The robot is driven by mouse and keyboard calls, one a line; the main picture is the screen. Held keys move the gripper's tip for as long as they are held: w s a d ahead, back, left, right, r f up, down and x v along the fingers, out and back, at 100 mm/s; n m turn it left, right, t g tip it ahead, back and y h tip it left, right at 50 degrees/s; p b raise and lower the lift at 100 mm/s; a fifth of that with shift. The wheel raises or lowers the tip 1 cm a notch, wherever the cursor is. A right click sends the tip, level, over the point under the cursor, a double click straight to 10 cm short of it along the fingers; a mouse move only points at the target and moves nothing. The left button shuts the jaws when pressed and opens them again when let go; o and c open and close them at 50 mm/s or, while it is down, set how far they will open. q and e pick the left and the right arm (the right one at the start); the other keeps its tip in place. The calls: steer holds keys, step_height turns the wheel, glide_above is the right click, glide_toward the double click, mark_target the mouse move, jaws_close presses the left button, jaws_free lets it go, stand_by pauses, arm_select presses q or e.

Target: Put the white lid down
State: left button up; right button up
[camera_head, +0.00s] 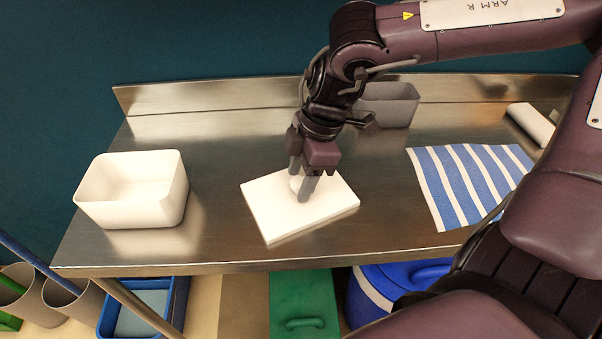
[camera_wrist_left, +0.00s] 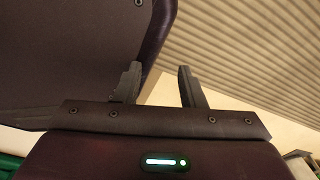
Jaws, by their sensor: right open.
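The white lid (camera_head: 262,208) lies flat on the steel table, near the middle of the head view. It has a small round white knob (camera_head: 296,184) on top. My right gripper (camera_head: 304,190) points down at the lid, with its fingers around the knob. The right fingers are open; whether they touch the knob I cannot tell. An open white container (camera_head: 131,211) stands on the table to the left of the lid. My left gripper (camera_wrist_left: 158,84) shows in the left wrist view with its two fingers apart and nothing between them.
A grey container (camera_head: 391,104) stands at the back behind my right arm. A blue and white striped cloth (camera_head: 470,180) lies on the right, near a white roll-like object (camera_head: 530,124). The steel table (camera_head: 220,150) is bare between the container and the lid.

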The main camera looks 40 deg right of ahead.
mark_target(317, 189)
steer(key=v, duration=1.2)
steer(key=shift+r, duration=0.2)
